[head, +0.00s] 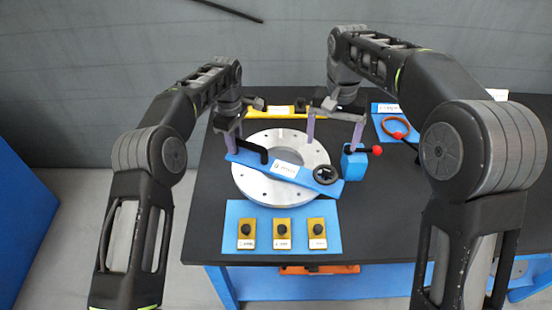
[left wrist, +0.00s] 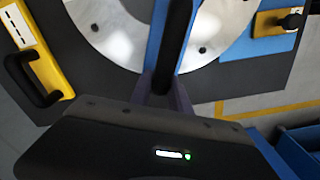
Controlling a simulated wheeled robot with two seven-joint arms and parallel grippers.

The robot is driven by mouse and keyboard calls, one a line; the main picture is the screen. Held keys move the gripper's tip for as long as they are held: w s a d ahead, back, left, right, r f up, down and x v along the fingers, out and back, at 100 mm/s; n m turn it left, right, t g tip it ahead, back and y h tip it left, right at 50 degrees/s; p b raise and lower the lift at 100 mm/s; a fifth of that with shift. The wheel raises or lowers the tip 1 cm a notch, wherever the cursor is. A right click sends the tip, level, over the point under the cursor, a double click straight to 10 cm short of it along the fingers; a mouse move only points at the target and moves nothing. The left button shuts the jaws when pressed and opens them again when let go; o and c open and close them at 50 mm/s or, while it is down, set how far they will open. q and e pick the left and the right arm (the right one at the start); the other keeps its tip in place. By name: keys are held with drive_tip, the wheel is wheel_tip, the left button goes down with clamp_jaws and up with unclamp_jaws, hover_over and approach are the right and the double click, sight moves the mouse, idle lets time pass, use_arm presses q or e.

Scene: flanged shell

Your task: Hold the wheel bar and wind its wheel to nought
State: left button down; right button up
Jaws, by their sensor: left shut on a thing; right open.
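The wheel bar (head: 255,163) is a blue bar with a white label, lying slantwise across the round metal flange (head: 262,196). It has a black handle at its left end and a dark round wheel (head: 325,174) at its right end. My left gripper (head: 233,143) is shut on the black handle; in the left wrist view the handle (left wrist: 176,40) runs between its fingers. My right gripper (head: 334,143) is open, its fingers wide apart, above and behind the wheel. The wheel's markings are too small to read.
A blue block with a red-knobbed lever (head: 355,163) stands close right of the wheel. A blue plate (head: 262,212) with yellow knobbed blocks lies in front. A yellow handled bar (head: 275,112) lies behind the flange. An orange ring (head: 396,127) lies at the right on a blue mat.

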idle(0.8)
use_arm(q)
drive_tip(key=c, duration=1.1)
unclamp_jaws()
drive_tip(key=shift+c, duration=0.2)
